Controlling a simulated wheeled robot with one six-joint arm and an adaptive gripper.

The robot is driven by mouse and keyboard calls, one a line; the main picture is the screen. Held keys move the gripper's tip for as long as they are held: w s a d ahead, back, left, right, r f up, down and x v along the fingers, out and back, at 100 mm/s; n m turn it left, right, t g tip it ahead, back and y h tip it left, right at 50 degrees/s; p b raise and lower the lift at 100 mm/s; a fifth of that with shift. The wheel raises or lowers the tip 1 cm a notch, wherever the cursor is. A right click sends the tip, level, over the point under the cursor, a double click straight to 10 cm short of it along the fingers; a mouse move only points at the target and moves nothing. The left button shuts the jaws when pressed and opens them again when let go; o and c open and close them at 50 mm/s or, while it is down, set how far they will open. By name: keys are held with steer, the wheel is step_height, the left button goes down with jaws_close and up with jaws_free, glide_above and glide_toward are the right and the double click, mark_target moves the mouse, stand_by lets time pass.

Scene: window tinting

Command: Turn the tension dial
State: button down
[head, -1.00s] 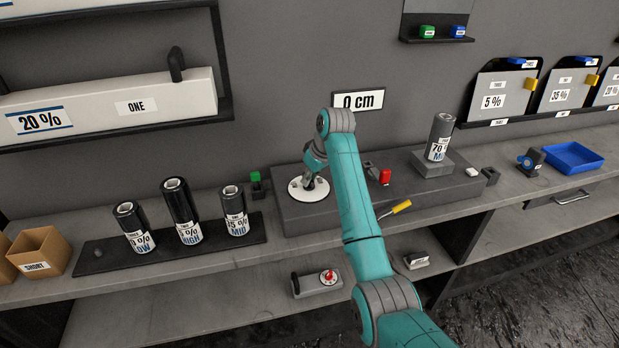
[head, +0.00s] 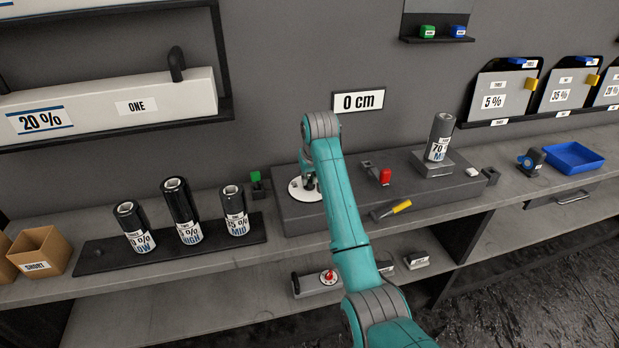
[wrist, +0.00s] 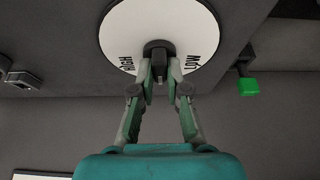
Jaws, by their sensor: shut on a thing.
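The tension dial appears as a white round plate (head: 297,190) on the left part of the dark grey bench block (head: 350,217). In the wrist view the plate (wrist: 115,35) carries HIGH at left and LOW at right, both upside down, around a black knob (wrist: 157,48). My gripper (wrist: 160,68) is shut on the knob, with one finger on each side. In the head view my gripper (head: 309,182) is over the plate, and my arm partly covers it. Where the knob points is hard to tell.
Film rolls (head: 182,212) stand on a black tray at left. A red piece (head: 385,176) and a yellow-handled tool (head: 392,209) are at right. A wall sign (head: 358,102) reads 0 cm.

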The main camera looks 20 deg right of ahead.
stand_by(0.4)
steer(key=c, duration=1.2)
jaws_free()
steer(key=shift+o, duration=0.2)
steer(key=v, duration=0.7)
steer(key=shift+r, duration=0.25)
steer(key=shift+s, duration=0.1)
